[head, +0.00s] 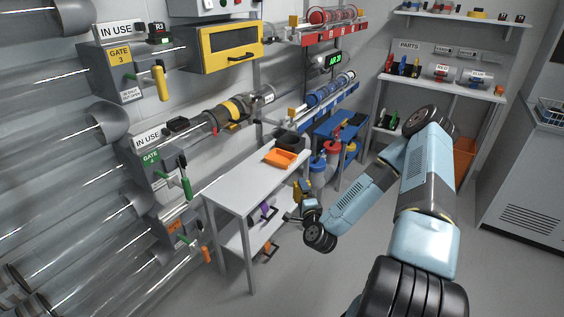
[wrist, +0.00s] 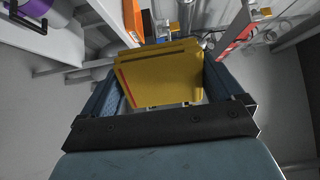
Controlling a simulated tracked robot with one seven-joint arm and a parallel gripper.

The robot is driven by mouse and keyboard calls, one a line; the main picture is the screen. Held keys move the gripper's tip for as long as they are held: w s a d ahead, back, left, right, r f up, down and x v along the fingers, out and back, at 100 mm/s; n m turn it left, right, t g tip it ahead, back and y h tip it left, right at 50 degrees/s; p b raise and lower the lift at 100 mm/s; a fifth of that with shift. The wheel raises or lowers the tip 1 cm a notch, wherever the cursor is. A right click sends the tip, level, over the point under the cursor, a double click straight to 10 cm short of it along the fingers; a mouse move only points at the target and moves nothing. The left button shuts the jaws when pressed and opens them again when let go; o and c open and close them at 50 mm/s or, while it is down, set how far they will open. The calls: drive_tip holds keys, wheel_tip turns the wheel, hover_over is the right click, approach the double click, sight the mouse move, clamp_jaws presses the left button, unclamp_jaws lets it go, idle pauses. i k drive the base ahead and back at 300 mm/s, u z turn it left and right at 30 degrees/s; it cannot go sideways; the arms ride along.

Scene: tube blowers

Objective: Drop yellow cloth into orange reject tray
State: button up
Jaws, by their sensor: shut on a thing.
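The yellow cloth (wrist: 160,78) is between the two fingers of my gripper (wrist: 163,62) in the wrist view. It looks flat and stiff-edged, with a red line on its left side. My gripper is beside the table's right edge, below the tabletop, and lower and to the right of the tray. The inside of the tray looks empty.
A dark bin (head: 290,141) stands behind the tray. The table (head: 237,183) is otherwise bare on top; its lower shelf (head: 250,232) holds a purple item (head: 265,210). A blue bench (head: 340,130) with canisters is behind. Floor at front right of the table is clear.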

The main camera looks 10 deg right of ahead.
sight(281, 161)
drive_tip(key=z, duration=0.05)
drive_tip(key=i, duration=1)
drive_tip(key=k, duration=1.15)
drive_tip(key=u, duration=0.55)
drive_tip(key=i, duration=0.95)
drive_tip(key=u, duration=0.05)
